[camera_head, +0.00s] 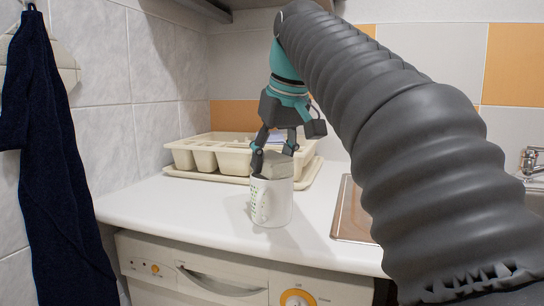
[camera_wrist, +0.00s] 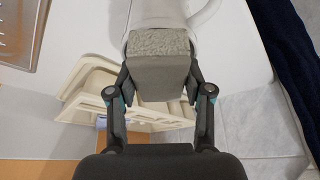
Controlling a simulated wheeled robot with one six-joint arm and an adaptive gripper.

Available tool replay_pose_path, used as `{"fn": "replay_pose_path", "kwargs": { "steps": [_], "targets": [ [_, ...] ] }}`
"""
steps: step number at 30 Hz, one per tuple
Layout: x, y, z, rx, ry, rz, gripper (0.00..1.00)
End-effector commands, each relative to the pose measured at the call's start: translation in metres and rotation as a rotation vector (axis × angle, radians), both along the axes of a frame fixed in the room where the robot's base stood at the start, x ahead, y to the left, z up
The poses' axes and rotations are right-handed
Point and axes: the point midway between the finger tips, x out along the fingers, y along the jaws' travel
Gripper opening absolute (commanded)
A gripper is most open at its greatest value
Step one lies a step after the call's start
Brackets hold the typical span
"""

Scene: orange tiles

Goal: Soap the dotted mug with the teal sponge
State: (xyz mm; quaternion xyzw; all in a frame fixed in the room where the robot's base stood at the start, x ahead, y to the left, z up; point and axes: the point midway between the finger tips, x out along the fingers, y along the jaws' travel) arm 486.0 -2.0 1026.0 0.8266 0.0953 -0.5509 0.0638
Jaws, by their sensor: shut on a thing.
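The dotted mug (camera_head: 276,208) stands upright on the white counter, white with small green dots and its handle towards the head camera. Its white body also shows at the top of the wrist view (camera_wrist: 155,10), partly hidden by the sponge. The sponge (camera_head: 278,166) is a block that looks grey rather than teal, with a rough face in the wrist view (camera_wrist: 158,46). My gripper (camera_head: 273,153) points down and is shut on the sponge, one finger on each side. The sponge is at the mug's mouth; I cannot tell how far inside it reaches.
A cream dish rack (camera_head: 207,157) on a tray stands behind the mug. A metal sink (camera_head: 352,215) is to the right. A dark blue towel (camera_head: 55,170) hangs at the left. The counter left of the mug is clear.

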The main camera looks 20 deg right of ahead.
Motion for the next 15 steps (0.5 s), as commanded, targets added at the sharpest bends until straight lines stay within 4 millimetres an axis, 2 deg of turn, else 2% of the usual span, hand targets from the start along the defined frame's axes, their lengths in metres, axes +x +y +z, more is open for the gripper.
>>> {"fn": "replay_pose_path", "kwargs": {
  "steps": [15],
  "targets": [
    [0.0075, 0.0000, -0.0007, 0.000, 0.001, 0.000, 0.23]
  ]
}}
